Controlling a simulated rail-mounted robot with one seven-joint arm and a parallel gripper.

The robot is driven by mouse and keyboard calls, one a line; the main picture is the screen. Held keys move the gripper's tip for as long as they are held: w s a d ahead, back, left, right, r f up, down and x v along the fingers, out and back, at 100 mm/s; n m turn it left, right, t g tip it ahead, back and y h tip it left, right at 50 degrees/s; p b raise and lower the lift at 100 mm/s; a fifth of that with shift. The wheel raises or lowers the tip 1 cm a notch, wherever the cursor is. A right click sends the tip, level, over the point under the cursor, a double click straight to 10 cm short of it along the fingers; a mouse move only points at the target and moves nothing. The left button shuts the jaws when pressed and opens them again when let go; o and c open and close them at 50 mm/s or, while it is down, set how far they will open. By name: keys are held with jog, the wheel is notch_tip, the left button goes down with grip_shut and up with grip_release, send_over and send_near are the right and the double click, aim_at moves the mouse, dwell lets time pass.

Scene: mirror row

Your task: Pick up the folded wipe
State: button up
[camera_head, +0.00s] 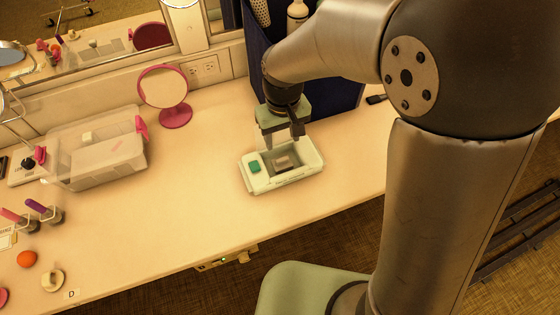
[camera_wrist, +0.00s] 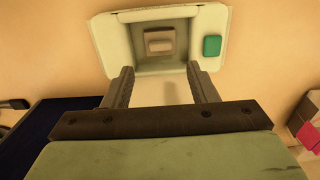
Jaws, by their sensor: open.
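The folded wipe looks to be the small pale block (camera_head: 283,161) inside the well of a white tray (camera_head: 285,183) on the counter. In the wrist view, the folded wipe (camera_wrist: 159,41) sits near the back of the well of the white tray (camera_wrist: 107,47), beyond my fingertips. My gripper (camera_head: 283,139) points down over the back part of the tray. In the wrist view, my gripper (camera_wrist: 160,80) is open, with nothing between its fingers. How high the fingertips are above the wipe is hard to tell.
A green block (camera_head: 254,167) lies on the tray's left rim. A dark blue panel (camera_head: 335,95) stands close behind my gripper. A pink round mirror (camera_head: 164,87) and a clear bin (camera_head: 97,152) stand to the left.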

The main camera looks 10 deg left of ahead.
aim_at(282, 159)
notch_tip(282, 159, down, 10)
jog(key=shift+r+p, duration=0.2)
jog(key=shift+p, duration=0.15)
jog(key=c, duration=0.6)
